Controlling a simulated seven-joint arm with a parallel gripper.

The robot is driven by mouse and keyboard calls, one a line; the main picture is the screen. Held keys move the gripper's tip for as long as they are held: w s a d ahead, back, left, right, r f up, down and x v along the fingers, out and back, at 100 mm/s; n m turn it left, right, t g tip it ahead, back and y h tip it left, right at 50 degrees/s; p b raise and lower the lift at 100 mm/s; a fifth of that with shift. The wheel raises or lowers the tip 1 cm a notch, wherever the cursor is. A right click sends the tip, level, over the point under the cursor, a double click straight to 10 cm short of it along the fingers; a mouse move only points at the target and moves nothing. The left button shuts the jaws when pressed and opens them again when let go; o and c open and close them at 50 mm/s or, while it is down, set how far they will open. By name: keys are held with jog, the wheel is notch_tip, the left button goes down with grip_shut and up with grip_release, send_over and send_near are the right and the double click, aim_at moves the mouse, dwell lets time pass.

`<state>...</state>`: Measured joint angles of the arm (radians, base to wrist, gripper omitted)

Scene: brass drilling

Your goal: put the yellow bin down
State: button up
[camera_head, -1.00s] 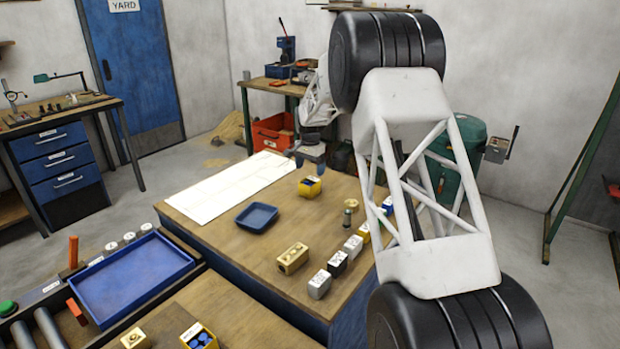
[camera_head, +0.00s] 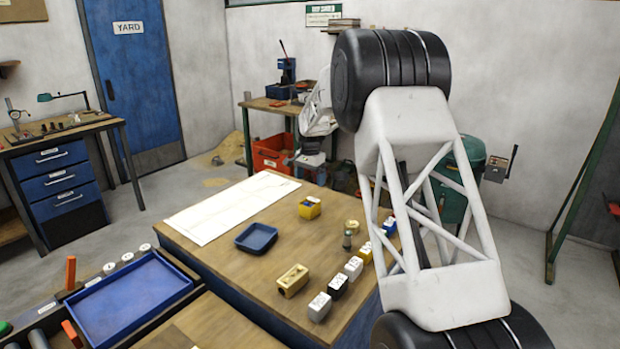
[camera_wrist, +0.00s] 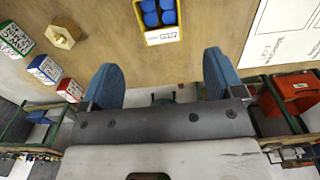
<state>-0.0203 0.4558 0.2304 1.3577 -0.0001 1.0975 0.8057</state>
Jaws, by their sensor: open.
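The yellow bin (camera_head: 310,208) sits upright on the wooden table (camera_head: 215,225), right of the white sheet. In the wrist view the yellow bin (camera_wrist: 160,30) holds several blue pieces and has a white label on its side. My gripper (camera_wrist: 163,75) is open and empty, its two blue fingers spread apart. The bin lies beyond the fingertips, not between them. In the head view my gripper (camera_head: 309,160) is behind the bin, raised at the table's far edge.
A blue tray (camera_head: 256,238) lies left of the bin. The white sheet (camera_head: 230,207) covers the back left.

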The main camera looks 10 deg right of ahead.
jog(key=s+d+r+n, duration=0.1)
jog(key=s+r, duration=0.4)
jog(key=s, duration=0.6)
jog(key=s+r+n+t, duration=0.1)
jog(key=s+r+n, duration=0.1)
jog(key=s+r, duration=0.65)
jog(key=s+d+r+n, duration=0.1)
jog(key=s+r, duration=0.2)
jog(key=s, duration=1)
jog(key=s+f+n, duration=0.2)
jog(key=s+f, duration=0.1)
jog(key=s, duration=1.5)
jog(key=s+f+n+t, duration=0.1)
jog(key=s+f+n, duration=0.1)
jog(key=s, duration=1.5)
jog(key=shift+s+d+f+n+t, duration=0.2)
jog(key=shift+s+f+n+t, duration=0.15)
jog(key=shift+f, duration=0.45)
jog(key=shift+o, duration=0.4)
